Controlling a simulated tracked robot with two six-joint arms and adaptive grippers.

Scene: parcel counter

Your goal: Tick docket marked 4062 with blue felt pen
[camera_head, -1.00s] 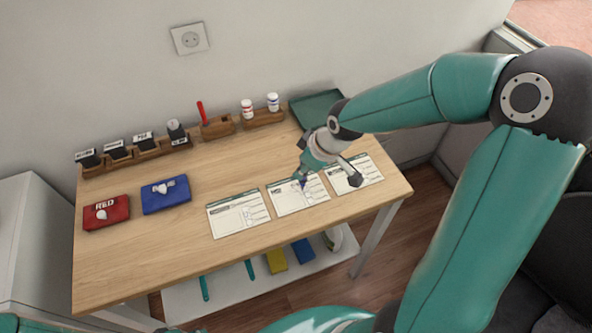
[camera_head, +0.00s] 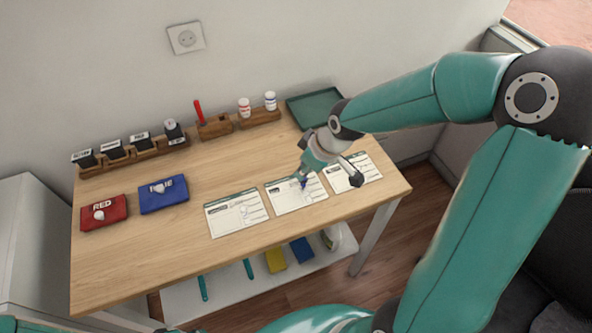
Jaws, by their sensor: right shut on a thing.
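Three white dockets with green headers lie in a row on the wooden table: a left docket (camera_head: 235,214), a middle docket (camera_head: 287,200) and a right docket (camera_head: 369,169). Their printed numbers are too small to read, so I cannot tell which is 4062. My right gripper (camera_head: 306,173) is over the top right of the middle docket, shut on the blue felt pen (camera_head: 303,184). Only a short dark blue piece of the pen shows, pointing down at the docket. I cannot tell whether its tip touches the paper. My left gripper is out of view.
A red pad (camera_head: 117,219) and a blue pad (camera_head: 177,204) lie at the left of the table (camera_head: 150,260). Stamps in wooden racks, a red pen (camera_head: 198,110), two small bottles and a green tray (camera_head: 316,108) line the back. The front left of the table is clear.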

